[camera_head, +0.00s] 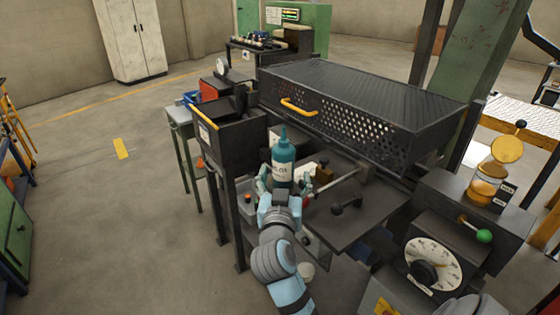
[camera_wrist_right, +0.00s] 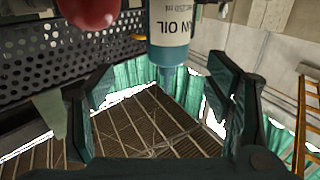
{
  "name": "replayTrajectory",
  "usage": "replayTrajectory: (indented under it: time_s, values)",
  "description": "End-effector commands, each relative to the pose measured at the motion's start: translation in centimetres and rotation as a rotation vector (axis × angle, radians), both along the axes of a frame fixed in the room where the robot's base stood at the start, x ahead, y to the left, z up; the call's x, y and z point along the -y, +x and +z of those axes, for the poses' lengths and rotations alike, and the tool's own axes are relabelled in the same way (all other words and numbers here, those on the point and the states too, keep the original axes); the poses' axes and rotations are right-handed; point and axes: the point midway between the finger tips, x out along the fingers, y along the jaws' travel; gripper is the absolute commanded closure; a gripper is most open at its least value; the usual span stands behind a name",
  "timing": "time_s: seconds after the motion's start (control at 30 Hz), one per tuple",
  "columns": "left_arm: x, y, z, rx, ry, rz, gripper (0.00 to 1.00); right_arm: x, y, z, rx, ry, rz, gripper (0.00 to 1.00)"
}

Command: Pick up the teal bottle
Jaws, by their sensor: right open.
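The teal bottle (camera_head: 283,165) stands upright with a pale label and a narrow spout, near the middle of the head view. In the right wrist view the bottle (camera_wrist_right: 168,50) appears upside down, its label partly cut off by the top edge. My right gripper (camera_head: 283,188) is open, with its fingers to either side of the bottle's lower part in the head view. In the wrist view the open fingers of the gripper (camera_wrist_right: 165,95) show left and right, with the bottle in the gap between them. I cannot tell whether either finger touches it. My left gripper is not in view.
A black perforated guard (camera_head: 360,110) with a yellow handle stands behind the bottle. A dark box (camera_head: 228,138) is close on the left. A metal shelf (camera_head: 360,215) with a black lever lies on the right. A dial panel (camera_head: 433,265) is farther right. Open floor (camera_head: 100,220) lies left.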

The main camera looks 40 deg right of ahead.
Motion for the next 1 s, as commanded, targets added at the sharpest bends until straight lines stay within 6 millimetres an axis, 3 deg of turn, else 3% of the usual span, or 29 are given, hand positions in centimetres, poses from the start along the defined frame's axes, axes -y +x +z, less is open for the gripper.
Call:
replayTrajectory:
  time_s: [0.1,0.5,0.77,1.0]
  values:
    - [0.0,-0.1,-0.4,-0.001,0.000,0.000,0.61,1.9,2.5,0.0,0.000,-0.006,0.004,0.28]
    - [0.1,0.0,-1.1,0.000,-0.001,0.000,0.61,5.7,7.9,0.6,-0.004,-0.001,0.006,0.28]
    - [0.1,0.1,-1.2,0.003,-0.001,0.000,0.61,6.4,8.4,0.7,-0.004,0.000,0.007,0.28]
    - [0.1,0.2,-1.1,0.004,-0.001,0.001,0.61,6.4,8.4,0.7,-0.004,0.000,0.007,0.65]
